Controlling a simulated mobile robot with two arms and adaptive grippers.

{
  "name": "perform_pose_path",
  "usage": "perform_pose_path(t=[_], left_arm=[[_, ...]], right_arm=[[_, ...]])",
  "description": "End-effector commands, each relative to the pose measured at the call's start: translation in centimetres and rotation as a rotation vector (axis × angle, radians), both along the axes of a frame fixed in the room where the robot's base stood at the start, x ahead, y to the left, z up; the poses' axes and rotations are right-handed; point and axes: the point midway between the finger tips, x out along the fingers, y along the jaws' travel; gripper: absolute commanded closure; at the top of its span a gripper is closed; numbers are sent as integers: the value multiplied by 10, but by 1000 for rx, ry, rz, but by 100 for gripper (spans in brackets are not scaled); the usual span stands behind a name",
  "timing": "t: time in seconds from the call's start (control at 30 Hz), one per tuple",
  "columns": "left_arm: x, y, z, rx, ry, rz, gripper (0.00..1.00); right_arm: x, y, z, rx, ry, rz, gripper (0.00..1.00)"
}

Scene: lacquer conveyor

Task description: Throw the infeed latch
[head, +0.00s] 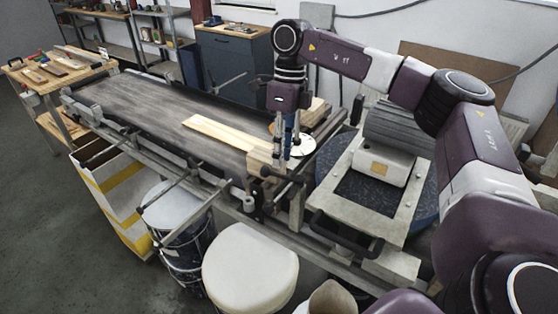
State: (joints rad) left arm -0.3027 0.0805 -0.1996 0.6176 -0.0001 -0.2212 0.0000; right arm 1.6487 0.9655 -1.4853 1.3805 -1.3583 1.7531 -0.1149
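My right gripper (285,150) points straight down over the near right end of the conveyor (150,110). Its fingers are beside a small white disc (301,147) and a wooden block at the belt's end. A narrow blue piece shows by the fingers; I cannot tell whether it belongs to the gripper or is held. The infeed latch cannot be made out for certain; the area under the fingers is small and partly hidden by the gripper. My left gripper is out of view.
A pale board (225,135) lies on the belt. A machine with a dark bed (365,190) stands right of the gripper. A paint drum (180,225) and a round white stool-like top (250,270) stand in front. A workbench (60,75) is at the far left, with open floor before it.

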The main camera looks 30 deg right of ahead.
Motion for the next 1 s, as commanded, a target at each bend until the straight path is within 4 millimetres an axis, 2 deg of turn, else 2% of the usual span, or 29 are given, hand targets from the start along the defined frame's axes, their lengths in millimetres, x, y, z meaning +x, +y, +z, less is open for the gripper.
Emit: perform_pose_path(t=[0.1, 0.23, 0.5, 0.57, 0.8, 1.0], left_arm=[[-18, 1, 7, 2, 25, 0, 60], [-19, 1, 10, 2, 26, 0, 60], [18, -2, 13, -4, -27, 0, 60], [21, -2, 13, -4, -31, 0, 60], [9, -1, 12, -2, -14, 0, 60], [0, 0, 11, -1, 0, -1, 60]], right_arm=[[-3, 3, -16, -1, 3, 1, 74], [-3, 5, -29, 1, 1, 0, 74], [-4, 6, -35, 1, -1, 0, 74], [-4, 6, -35, 1, -1, 0, 74], [-4, 6, -35, 1, -1, 0, 99], [-3, 6, -34, 1, -2, 0, 100]])
